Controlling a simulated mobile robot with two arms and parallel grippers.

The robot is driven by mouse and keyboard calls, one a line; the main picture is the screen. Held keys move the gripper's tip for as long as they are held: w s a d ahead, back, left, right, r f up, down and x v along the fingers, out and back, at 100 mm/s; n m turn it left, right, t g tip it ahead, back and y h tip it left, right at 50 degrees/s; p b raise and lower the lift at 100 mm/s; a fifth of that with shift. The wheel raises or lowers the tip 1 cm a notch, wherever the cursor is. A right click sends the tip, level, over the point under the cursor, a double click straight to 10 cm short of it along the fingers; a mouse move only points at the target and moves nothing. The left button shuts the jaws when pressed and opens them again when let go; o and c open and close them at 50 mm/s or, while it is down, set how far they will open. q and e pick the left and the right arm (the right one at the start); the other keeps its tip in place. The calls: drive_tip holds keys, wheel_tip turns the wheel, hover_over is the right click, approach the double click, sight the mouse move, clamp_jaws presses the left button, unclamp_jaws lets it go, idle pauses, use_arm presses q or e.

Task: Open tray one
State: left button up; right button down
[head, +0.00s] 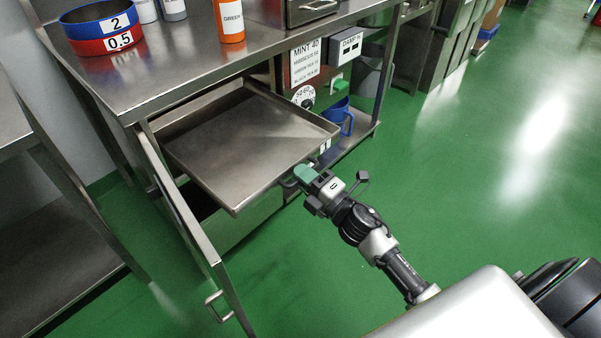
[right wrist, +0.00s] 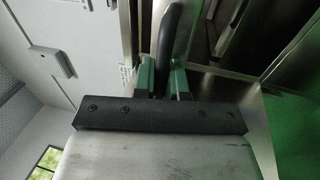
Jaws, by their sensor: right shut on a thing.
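Tray one (head: 245,135) is a shallow steel tray under the bench, pulled well out of its frame and empty. A white label with a 1 (head: 325,146) shows on its front side. My right gripper (head: 297,177) is at the tray's front, shut on the dark handle (head: 288,183). In the right wrist view the green fingers of my right gripper (right wrist: 163,80) sit on either side of the dark handle bar (right wrist: 172,35). The handle is partly hidden by the fingers. My left gripper is not in view.
A steel cabinet door (head: 190,225) with a handle (head: 218,306) stands open left of the tray. The steel bench top (head: 150,75) carries blue and red rings (head: 103,30) and an orange bottle (head: 230,20). A blue jug (head: 341,115) stands right of the tray. Green floor at right is clear.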

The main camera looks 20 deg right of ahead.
drive_tip(key=c, duration=1.5)
unclamp_jaws()
drive_tip(key=shift+o, duration=0.2)
drive_tip(key=v, duration=1)
drive_tip(key=shift+s+d, duration=0.15)
drive_tip(key=shift+s, duration=0.2)
